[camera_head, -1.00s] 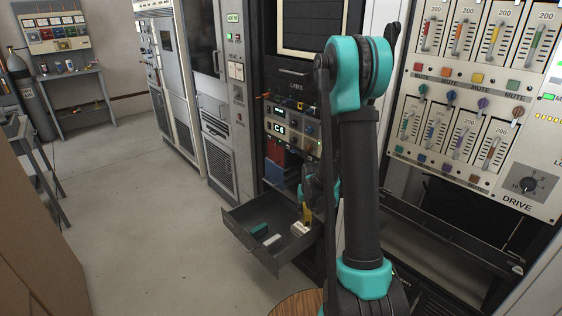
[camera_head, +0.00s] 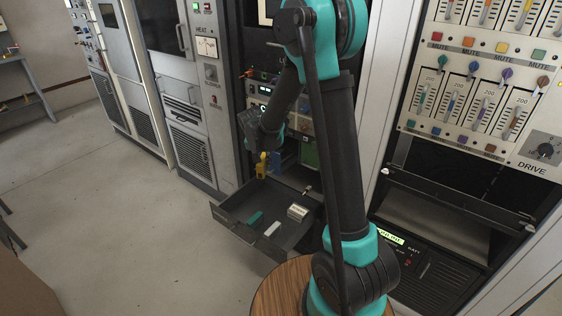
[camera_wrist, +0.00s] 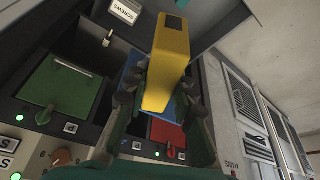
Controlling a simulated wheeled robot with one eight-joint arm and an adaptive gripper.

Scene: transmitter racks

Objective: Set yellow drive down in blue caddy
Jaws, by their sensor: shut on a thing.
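The yellow drive (camera_head: 262,170) hangs from my gripper (camera_head: 263,154), over the back left part of an open drawer. In the wrist view the drive (camera_wrist: 168,60) is large and sits between the two fingers of my gripper (camera_wrist: 158,100), which is shut on it. A blue panel-like thing (camera_head: 276,161) shows behind and to the right of the drive in the head view; it may be the blue caddy. In the wrist view this blue thing (camera_wrist: 133,68) is partly hidden behind the drive and fingers, so its opening cannot be made out.
The grey open drawer (camera_head: 225,212) holds a teal block (camera_head: 255,218), a white block (camera_head: 272,229) and a pale ribbed piece (camera_head: 298,212). Green (camera_wrist: 60,95) and red (camera_wrist: 166,134) panels flank the blue one. A round wooden top (camera_head: 272,292) is in front. Floor at left is clear.

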